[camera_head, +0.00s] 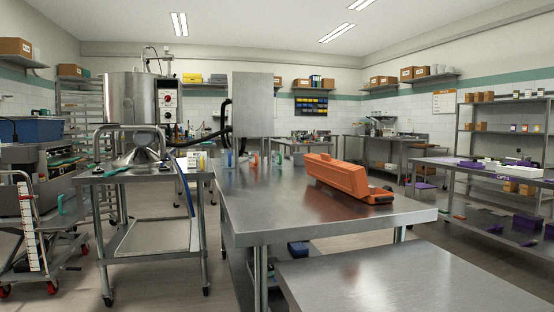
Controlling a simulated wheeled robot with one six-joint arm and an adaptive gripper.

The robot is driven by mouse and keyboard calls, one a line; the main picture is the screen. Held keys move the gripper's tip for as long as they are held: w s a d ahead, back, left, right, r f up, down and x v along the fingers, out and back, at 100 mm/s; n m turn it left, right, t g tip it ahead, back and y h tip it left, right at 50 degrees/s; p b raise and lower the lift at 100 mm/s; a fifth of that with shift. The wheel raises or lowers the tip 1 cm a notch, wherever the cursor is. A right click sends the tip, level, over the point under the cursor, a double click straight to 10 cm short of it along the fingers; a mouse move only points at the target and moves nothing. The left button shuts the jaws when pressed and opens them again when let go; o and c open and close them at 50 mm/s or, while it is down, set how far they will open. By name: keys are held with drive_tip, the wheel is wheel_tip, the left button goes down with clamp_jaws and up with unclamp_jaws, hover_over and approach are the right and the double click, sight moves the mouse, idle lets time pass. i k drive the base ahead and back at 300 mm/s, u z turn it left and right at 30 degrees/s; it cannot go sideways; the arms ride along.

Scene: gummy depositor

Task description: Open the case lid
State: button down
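No case with a lid can be made out for certain. A long orange object (338,175) lies on the middle steel table, tilted across it, with a small dark part at its right end. I cannot tell whether it is a case or whether it has a lid. My gripper is not in view.
The middle steel table (270,205) is mostly bare, with small coloured items at its far edge. Another steel surface (400,285) is close at front right. A steel cart (135,178) stands left. A table (450,170) with purple items stands right. Floor shows between them.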

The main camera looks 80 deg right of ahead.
sight(351, 178)
drive_tip(key=i, duration=0.9)
drive_tip(key=z, duration=1.6)
drive_tip(key=i, duration=0.85)
drive_tip(key=z, duration=1.9)
